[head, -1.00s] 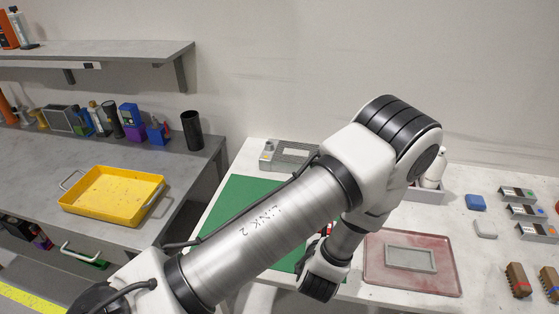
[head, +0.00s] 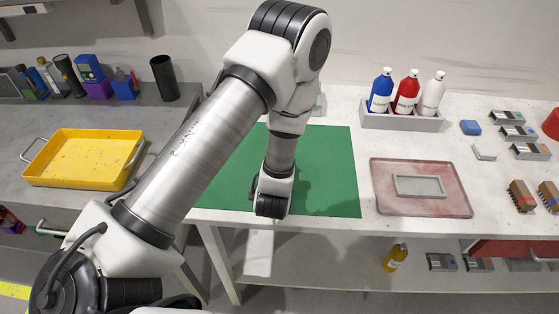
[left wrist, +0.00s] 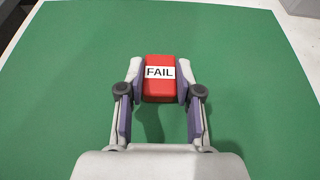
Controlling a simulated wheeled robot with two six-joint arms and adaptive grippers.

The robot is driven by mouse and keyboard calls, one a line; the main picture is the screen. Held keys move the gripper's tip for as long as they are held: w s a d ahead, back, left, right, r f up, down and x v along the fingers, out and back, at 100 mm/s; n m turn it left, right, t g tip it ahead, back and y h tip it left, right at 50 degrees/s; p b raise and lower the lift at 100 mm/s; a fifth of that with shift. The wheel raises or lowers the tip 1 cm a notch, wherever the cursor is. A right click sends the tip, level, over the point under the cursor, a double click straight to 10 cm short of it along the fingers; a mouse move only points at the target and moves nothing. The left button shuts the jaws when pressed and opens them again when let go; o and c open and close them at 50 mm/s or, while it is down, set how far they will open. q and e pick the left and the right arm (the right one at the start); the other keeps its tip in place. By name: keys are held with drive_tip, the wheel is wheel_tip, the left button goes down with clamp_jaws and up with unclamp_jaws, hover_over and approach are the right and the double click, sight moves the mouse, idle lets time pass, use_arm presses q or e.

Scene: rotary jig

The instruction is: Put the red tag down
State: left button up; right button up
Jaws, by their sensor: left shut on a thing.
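The red tag (left wrist: 160,88) shows in the left wrist view, with a white label reading FAIL. My left gripper (left wrist: 160,82) is shut on it, one finger against each side. A shadow on the green mat (left wrist: 60,110) lies below the tag; I cannot tell how far above the mat it is held. In the head view the green mat (head: 325,170) lies on the white table, and my left arm hangs over its front part. The tag and the fingertips are hidden there behind my wrist. My right gripper is not in view.
Right of the mat lies a reddish tray (head: 455,200) with a grey frame (head: 419,187). A grey rack (head: 400,121) holds blue, red and white bottles behind it. A yellow tray (head: 85,181) stands on the left bench. The mat's right part is clear.

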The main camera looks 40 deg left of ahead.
use_arm(q)
drive_tip(key=o, duration=1)
drive_tip(key=shift+s+a+f, duration=0.1)
drive_tip(key=shift+a, duration=0.1)
drive_tip(key=shift+o, duration=0.2)
drive_tip(key=shift+d, duration=0.1)
drive_tip(key=shift+r, duration=0.2)
drive_tip(key=v, duration=0.5)
drive_tip(key=shift+d+f+b, duration=0.1)
drive_tip(key=shift+b, duration=0.3)
drive_tip(key=p+v, duration=0.2)
drive_tip(key=v, duration=0.1)
drive_tip(key=r+p+v, duration=0.1)
drive_tip(key=p+v, duration=0.2)
drive_tip(key=shift+s+p, duration=0.35)
drive_tip(key=shift+p, duration=0.2)
drive_tip(key=shift+f, duration=0.2)
